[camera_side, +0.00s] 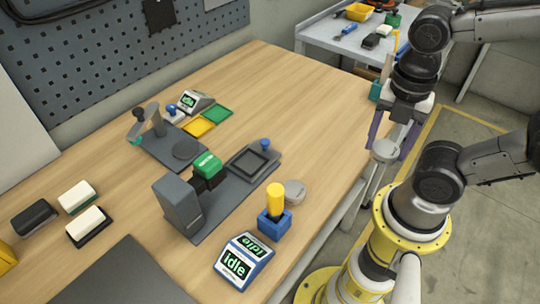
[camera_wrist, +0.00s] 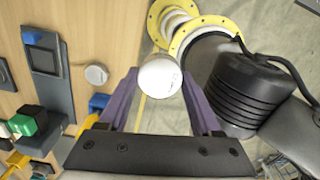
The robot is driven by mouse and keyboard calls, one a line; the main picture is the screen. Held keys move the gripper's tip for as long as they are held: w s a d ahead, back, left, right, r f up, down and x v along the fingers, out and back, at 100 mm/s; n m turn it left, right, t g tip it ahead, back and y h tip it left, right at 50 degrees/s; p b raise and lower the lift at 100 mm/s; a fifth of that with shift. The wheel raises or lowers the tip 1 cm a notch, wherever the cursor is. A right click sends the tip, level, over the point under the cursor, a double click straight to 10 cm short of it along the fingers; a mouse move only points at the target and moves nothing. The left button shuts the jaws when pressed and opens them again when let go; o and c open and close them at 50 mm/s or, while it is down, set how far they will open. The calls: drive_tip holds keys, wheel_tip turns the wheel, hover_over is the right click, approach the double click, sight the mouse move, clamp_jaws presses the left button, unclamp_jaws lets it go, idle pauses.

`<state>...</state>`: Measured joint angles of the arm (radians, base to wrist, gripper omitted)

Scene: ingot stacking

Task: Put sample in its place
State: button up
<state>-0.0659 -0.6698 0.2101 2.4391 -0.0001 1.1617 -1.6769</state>
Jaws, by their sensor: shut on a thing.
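The sample, a round silver-white puck (camera_side: 386,150), is held between the purple fingers of my gripper (camera_side: 392,138). The puck (camera_wrist: 159,77) also shows between the fingertips in the wrist view, with its round face toward the camera and small faint print on it. My gripper (camera_wrist: 160,88) is shut on it and holds it beyond the table's right edge, over the floor side. A similar silver puck (camera_side: 295,191) lies on the table next to a blue block with a yellow cylinder; it also shows in the wrist view (camera_wrist: 96,74).
A dark grey fixture (camera_side: 232,190) with a square recess, blue knob and green block stands mid-table. An "Idle" display (camera_side: 241,261) is at the front. The table's back right is clear.

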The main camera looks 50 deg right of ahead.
drive_tip(key=w+a+r, duration=0.2)
drive_tip(key=w+r, duration=0.1)
drive_tip(key=w, duration=0.4)
hover_over(250, 163)
drive_tip(key=f, duration=1)
drive_tip(key=shift+s+d+f, duration=0.1)
drive_tip(key=shift+s+f, duration=0.3)
drive_tip(key=shift+w+f, duration=0.35)
drive_tip(key=shift+f, duration=0.1)
drive_tip(key=shift+w+f, duration=0.1)
drive_tip(key=shift+f, duration=1.5)
drive_tip(key=shift+f, duration=0.15)
drive_tip(key=o, duration=1.5)
